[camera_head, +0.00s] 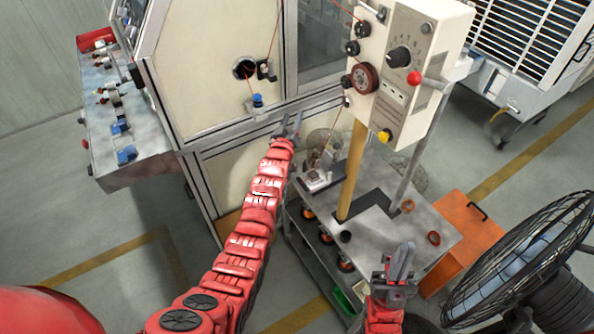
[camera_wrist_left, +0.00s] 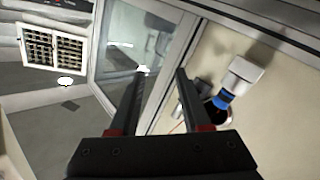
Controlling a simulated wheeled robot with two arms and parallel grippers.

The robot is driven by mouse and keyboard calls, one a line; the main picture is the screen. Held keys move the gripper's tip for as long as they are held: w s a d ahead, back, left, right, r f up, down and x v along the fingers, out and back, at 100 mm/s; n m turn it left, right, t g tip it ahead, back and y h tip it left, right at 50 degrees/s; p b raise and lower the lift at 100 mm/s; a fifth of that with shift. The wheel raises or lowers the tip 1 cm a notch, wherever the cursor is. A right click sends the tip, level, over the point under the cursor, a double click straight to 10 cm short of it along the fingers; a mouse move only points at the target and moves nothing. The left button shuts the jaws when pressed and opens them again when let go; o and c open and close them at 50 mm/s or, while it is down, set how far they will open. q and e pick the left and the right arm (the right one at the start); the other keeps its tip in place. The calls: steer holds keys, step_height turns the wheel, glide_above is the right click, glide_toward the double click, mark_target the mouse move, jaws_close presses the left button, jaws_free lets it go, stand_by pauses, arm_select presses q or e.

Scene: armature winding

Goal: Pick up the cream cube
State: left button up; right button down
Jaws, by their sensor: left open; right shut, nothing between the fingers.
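I cannot make out a loose cream cube for certain. A pale block (camera_wrist_left: 243,74) with a blue-collared part (camera_wrist_left: 222,99) shows right of the fingers in the left wrist view. In the head view a blue-collared part (camera_head: 258,101) stands at the cream machine's front ledge, just left of my left gripper (camera_head: 289,127). My left gripper is open with nothing between its fingers (camera_wrist_left: 163,75), close to the machine front. My right gripper (camera_head: 402,260) is shut and empty, low over the cart's front right.
A cream control box (camera_head: 405,75) on an orange post (camera_head: 352,170) stands right of my left gripper. The grey cart (camera_head: 395,235) carries small parts and rings. An orange box (camera_head: 462,232) and a black fan (camera_head: 525,250) stand at right. A control desk (camera_head: 135,135) is at left.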

arm_select(q)
steer(key=w+d+n+g, duration=0.1)
steer(key=d+n+g, duration=0.1)
steer(key=d+g, duration=0.65)
steer(key=s+a+r+n+g+y, duration=0.1)
steer(key=s+r+g, duration=0.35)
steer(key=s, duration=0.35)
steer(key=s+r+n+g+y, duration=0.1)
steer(key=s+r+g, duration=0.3)
steer(key=s+r, duration=0.25)
steer(key=b, duration=0.6)
glide_above(314, 175)
step_height(314, 175, down, 7)
steer(key=shift+g, duration=0.4)
steer(key=f, duration=0.2)
steer(key=f+p, duration=0.1)
steer(key=f, duration=0.2)
steer(key=shift+w+a+f+p, duration=0.1)
steer(key=shift+w+a+p, duration=0.1)
steer(key=shift+p, duration=0.1)
steer(key=shift+s+f, duration=0.15)
steer(key=shift+f, duration=0.35)
steer(key=f, duration=0.4)
steer(key=shift+d+f+p, duration=0.25)
steer(key=shift+f+p, duration=0.05)
jaws_close()
